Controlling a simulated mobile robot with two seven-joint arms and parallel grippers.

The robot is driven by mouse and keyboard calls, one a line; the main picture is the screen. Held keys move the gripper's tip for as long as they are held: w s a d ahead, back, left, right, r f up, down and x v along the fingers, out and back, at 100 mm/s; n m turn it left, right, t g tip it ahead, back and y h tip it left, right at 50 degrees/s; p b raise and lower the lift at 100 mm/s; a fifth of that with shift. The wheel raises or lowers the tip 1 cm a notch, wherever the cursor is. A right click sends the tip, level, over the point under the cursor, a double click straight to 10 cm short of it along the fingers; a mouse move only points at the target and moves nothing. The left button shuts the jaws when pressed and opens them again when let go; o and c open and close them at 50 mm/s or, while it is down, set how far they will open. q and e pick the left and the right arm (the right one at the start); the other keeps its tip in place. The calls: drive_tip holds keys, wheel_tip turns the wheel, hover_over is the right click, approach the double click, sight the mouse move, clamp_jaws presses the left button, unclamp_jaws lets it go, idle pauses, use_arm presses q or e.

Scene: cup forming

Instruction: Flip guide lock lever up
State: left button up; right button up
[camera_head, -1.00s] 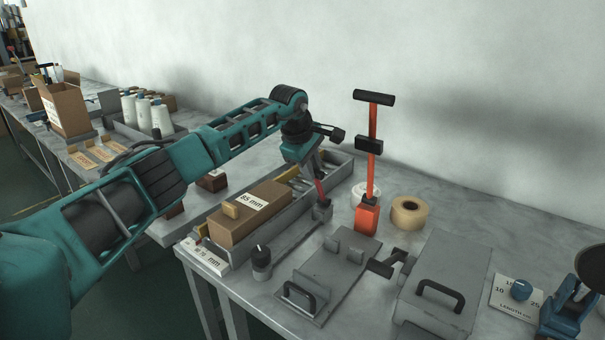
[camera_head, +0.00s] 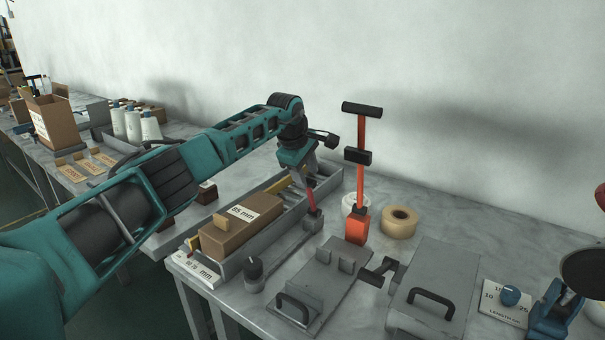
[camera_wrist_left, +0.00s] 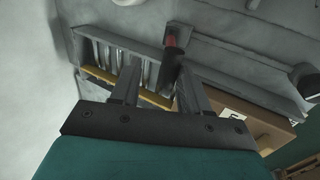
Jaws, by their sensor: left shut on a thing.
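The guide lock lever (camera_head: 312,200) is a short red handle rising from a small grey block (camera_head: 312,222) at the right side of the long grey guide trough. It stands up with a slight tilt. My left gripper (camera_head: 305,178) is at the lever's upper end, with its jaws shut on it. In the left wrist view my left gripper (camera_wrist_left: 158,85) points at the trough, and the lever (camera_wrist_left: 171,42) shows red and dark by the fingertips. The exact contact is hard to see.
A cardboard box marked 85 mm (camera_head: 222,240) lies in the trough (camera_head: 285,222). An orange upright tool (camera_head: 359,225) with black crossbars stands close right, beside a tape roll (camera_head: 399,222). Grey hinged plates (camera_head: 325,275) and a black knob (camera_head: 253,272) are in front.

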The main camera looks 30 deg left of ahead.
use_arm(q)
drive_tip(key=shift+o, duration=0.7)
drive_tip(key=shift+w+d+r, duration=0.15)
drive_tip(key=shift+w+r, duration=0.25)
drive_tip(key=shift+w, duration=0.15)
drive_tip(key=shift+o, duration=1.3)
drive_tip(key=shift+s+r, duration=0.1)
drive_tip(key=shift+r, duration=0.35)
drive_tip(key=v, duration=1.1)
drive_tip(key=shift+s, duration=0.5)
drive_tip(key=shift+r, duration=0.1)
